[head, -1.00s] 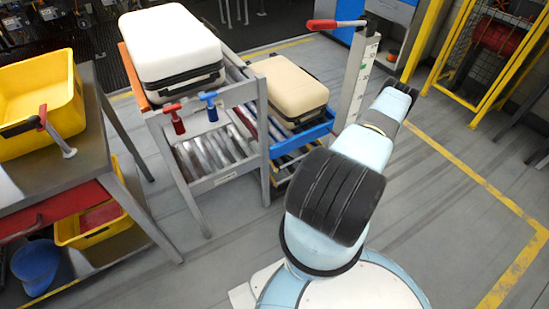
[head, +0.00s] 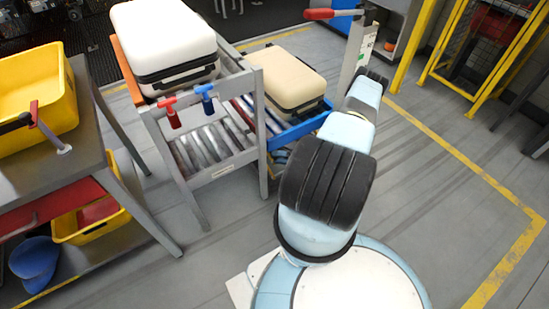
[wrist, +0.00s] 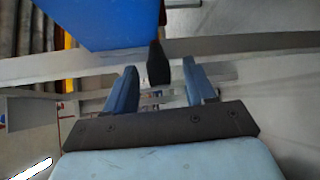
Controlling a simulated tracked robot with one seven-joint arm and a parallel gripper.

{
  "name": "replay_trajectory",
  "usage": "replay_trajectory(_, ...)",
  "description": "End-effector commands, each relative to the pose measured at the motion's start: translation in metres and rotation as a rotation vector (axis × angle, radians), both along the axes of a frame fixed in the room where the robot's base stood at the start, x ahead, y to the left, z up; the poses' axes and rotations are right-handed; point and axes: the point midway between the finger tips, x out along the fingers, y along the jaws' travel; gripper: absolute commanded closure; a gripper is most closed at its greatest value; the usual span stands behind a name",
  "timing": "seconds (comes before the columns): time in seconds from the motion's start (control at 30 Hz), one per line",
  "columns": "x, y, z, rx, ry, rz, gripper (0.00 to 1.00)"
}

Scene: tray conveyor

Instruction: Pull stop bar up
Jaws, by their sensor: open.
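My gripper (wrist: 160,88) shows only in the wrist view, with its two blue fingers apart. A dark upright peg (wrist: 157,65) stands in the gap between them; I cannot tell if they touch it. A pale rail (wrist: 240,45) runs across behind the fingers, and a blue tray (wrist: 100,20) lies beyond. I cannot tell for certain which part is the stop bar. In the head view my arm hides the gripper, right of the blue tray (head: 300,130) holding a beige case (head: 275,78).
A white case (head: 163,40) sits on the upper conveyor (head: 205,150), with red (head: 168,112) and blue (head: 206,100) handles in front. A post with a red-handled lever (head: 330,14) stands behind my arm. A workbench (head: 95,125) is at left. Floor at right is clear.

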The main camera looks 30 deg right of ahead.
Motion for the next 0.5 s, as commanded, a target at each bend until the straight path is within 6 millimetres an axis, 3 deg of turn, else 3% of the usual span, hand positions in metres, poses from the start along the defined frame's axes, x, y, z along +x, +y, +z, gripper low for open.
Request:
replay_trajectory(0.2,0.012,0.013,-0.002,0.001,-0.001,0.0,0.45)
replay_trajectory(0.5,0.014,0.015,-0.003,0.0,0.0,0.0,0.45)
